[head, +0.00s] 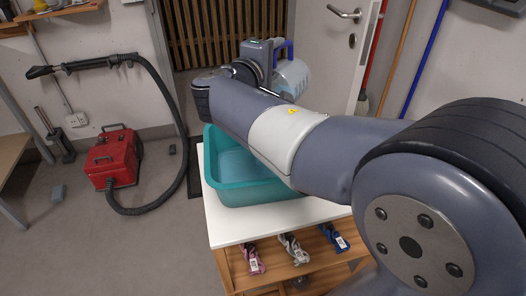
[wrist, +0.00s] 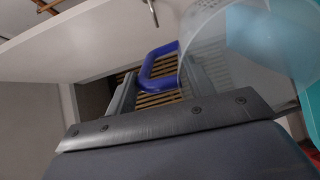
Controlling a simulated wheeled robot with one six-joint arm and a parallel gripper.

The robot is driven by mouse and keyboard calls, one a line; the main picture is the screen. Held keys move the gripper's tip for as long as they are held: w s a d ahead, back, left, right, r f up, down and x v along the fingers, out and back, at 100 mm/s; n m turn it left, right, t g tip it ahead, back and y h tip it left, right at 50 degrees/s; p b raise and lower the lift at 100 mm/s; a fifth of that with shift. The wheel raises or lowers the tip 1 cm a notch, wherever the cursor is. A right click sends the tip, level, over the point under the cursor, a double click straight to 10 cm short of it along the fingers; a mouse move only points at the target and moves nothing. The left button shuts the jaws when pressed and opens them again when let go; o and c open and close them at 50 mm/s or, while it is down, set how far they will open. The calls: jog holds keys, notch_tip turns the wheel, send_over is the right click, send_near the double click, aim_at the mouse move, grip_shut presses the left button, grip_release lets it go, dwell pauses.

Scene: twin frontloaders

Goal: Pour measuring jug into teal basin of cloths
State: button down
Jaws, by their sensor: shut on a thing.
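The translucent measuring jug (head: 293,78) with a blue handle (head: 284,48) is at my gripper (head: 272,62), in the air beyond the basin's far edge. In the wrist view the handle (wrist: 150,70) lies between the fingers of my gripper (wrist: 160,85), which is shut on it. The jug's clear wall (wrist: 210,45) shows to the right, with blue showing through it. Its exact tilt is hard to tell. The teal basin (head: 262,193) stands on a white tabletop, partly hidden by my arm. A pale blue area shows inside it; I cannot make out cloths.
The white tabletop (head: 228,225) tops a wooden stand with small packaged items (head: 290,247) on a lower shelf. A red vacuum (head: 113,158) with a black hose stands on the floor at left. A white door (head: 325,45) and slatted panel (head: 220,30) are behind.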

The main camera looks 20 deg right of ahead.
jog(key=s+a+f+t+h+b, duration=0.1)
jog(key=s+a+t+h+b, duration=0.5)
jog(key=b, duration=1.7)
jog(key=shift+s+a+f+t, duration=0.35)
jog(key=shift+s+a, duration=0.4)
jog(key=shift+s, duration=0.3)
dwell(0.6)
